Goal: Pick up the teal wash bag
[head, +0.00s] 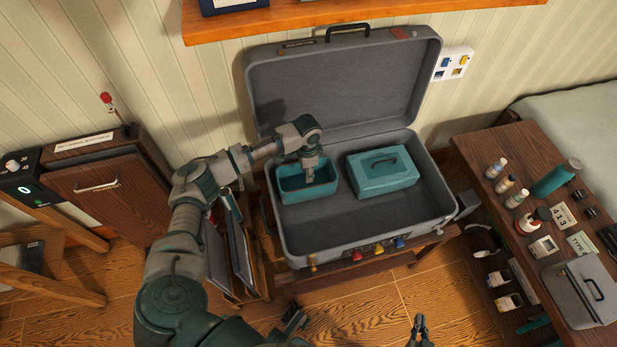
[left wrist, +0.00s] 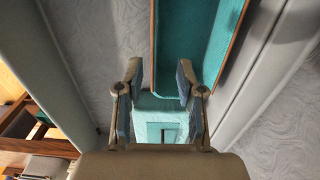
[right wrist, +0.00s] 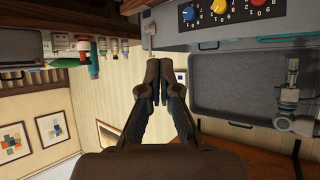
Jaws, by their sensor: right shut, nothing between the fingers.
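The teal wash bag (head: 383,178) is a closed, box-like bag with a handle on top. It sits upright in the right half of the open grey suitcase (head: 340,225). A teal open bin (head: 300,193) with a brown rim sits to its left. My left gripper (head: 309,178) hangs over the bin's right side, left of the bag. In the left wrist view its fingers (left wrist: 157,98) are apart and empty. The bin (left wrist: 205,45) shows beyond them, and a teal surface with a squared outline, apparently the bag (left wrist: 160,122), below. My right gripper (head: 420,324) is shut and empty, low in front of the suitcase.
The suitcase lid (head: 340,75) stands open against the wall under a wooden shelf (head: 350,14). A wooden table (head: 525,150) with bottles and a grey case (head: 583,288) is at the right. A wooden cabinet (head: 105,190) is at the left. The suitcase floor before the bag is clear.

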